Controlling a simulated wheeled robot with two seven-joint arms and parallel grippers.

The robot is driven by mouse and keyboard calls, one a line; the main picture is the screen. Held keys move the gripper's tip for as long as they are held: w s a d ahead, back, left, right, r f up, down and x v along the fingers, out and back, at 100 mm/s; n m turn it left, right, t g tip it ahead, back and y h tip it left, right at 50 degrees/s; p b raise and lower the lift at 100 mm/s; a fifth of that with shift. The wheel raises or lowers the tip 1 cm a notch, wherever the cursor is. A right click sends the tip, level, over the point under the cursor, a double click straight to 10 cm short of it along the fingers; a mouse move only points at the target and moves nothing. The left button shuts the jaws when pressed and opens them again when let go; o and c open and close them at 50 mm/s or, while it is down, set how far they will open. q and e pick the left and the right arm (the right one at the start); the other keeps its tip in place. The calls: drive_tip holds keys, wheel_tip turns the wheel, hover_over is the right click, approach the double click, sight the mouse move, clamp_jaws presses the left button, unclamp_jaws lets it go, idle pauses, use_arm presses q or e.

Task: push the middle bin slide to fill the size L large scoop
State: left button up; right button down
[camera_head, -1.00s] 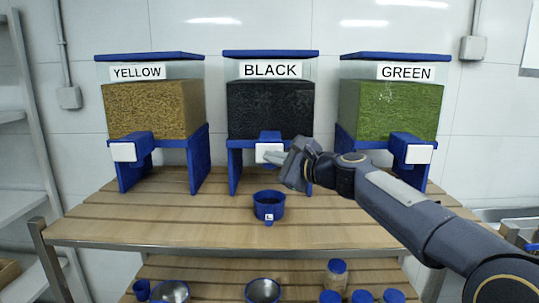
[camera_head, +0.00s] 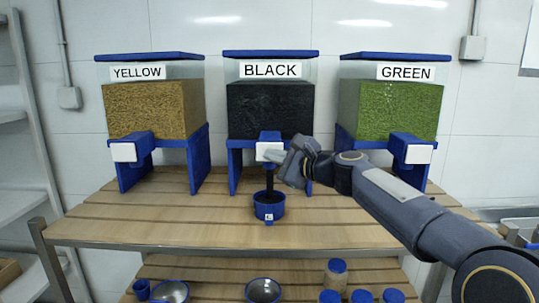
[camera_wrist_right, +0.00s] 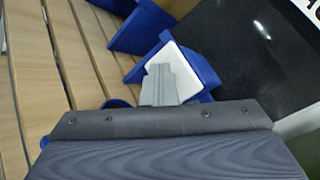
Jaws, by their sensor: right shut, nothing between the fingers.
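The middle bin, labelled BLACK (camera_head: 270,110), holds black material. Its slide has a white front plate (camera_head: 268,152) on a blue spout. My right gripper (camera_head: 272,156) is shut and empty, with its fingertips at the white plate. The right wrist view shows the fingers (camera_wrist_right: 158,84) over the white plate (camera_wrist_right: 188,72). The blue large scoop (camera_head: 269,210), marked L, stands upright on the table below the spout. A dark stream (camera_head: 269,180) falls from the spout into it. The left gripper is not in view.
A YELLOW bin (camera_head: 152,108) stands to the left and a GREEN bin (camera_head: 390,108) to the right, each with its own slide. The slatted wooden table (camera_head: 150,222) is clear around the scoop. Bowls and blue-lidded jars (camera_head: 336,272) sit on the shelf below.

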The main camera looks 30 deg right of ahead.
idle(0.5)
drive_tip(key=shift+s+a, duration=0.35)
drive_tip(key=shift+s, duration=0.2)
drive_tip(key=shift+s+a, duration=0.3)
drive_tip(key=shift+s, duration=0.2)
drive_tip(key=s+a, duration=0.1)
drive_tip(key=s, duration=0.2)
drive_tip(key=s+a, duration=0.1)
drive_tip(key=shift+s+a+b, duration=0.15)
drive_tip(key=shift+a+b, duration=0.2)
drive_tip(key=shift+b, duration=0.05)
idle(2.1)
drive_tip(key=s+a+p, duration=0.1)
drive_tip(key=p, duration=0.3)
drive_tip(key=s+a+p, duration=0.1)
drive_tip(key=s+p, duration=0.1)
drive_tip(key=p, duration=0.2)
drive_tip(key=shift+s, duration=0.15)
